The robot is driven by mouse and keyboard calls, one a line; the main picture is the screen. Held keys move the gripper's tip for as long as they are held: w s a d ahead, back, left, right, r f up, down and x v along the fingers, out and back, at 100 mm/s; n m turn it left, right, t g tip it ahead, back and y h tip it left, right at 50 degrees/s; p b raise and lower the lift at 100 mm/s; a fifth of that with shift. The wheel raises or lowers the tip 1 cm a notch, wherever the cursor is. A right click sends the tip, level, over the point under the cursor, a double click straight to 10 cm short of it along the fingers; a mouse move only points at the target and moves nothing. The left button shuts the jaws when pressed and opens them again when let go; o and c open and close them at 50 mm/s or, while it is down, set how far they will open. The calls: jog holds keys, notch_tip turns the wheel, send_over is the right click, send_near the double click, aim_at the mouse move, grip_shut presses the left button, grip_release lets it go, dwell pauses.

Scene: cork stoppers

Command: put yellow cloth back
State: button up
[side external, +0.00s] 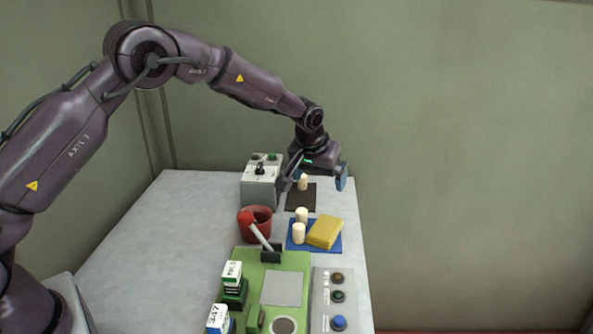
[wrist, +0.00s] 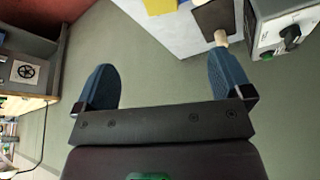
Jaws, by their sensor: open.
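The yellow cloth (side external: 324,232) lies folded on the right part of a blue mat (side external: 298,248), beside two pale cork stoppers (side external: 299,234). A corner of the cloth (wrist: 160,5) shows at the top edge of the wrist view. A third stopper (side external: 303,182) stands on a dark brown mat (side external: 302,201) behind the blue one. My gripper (side external: 315,182) is at the far end of the table, above and around the height of that stopper. Its blue fingers (wrist: 165,88) are spread wide with nothing between them. In the wrist view the third stopper (wrist: 221,38) appears near one finger; contact cannot be told.
A grey box with a knob (side external: 261,183) stands left of the brown mat. A button panel (side external: 338,297) is at front right. The table's left side (side external: 160,240) is clear.

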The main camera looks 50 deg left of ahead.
jog(key=s+r+m+h, duration=0.1)
jog(key=s+r+m, duration=0.1)
jog(key=s+r, duration=1.3)
jog(key=s+d+r+m, duration=0.1)
jog(key=s, duration=1)
jog(key=s+d+m+t, duration=0.1)
jog(key=s, duration=0.9)
jog(key=shift+s+d+r+m+t+h, duration=0.3)
jog(key=shift+s+r, duration=0.1)
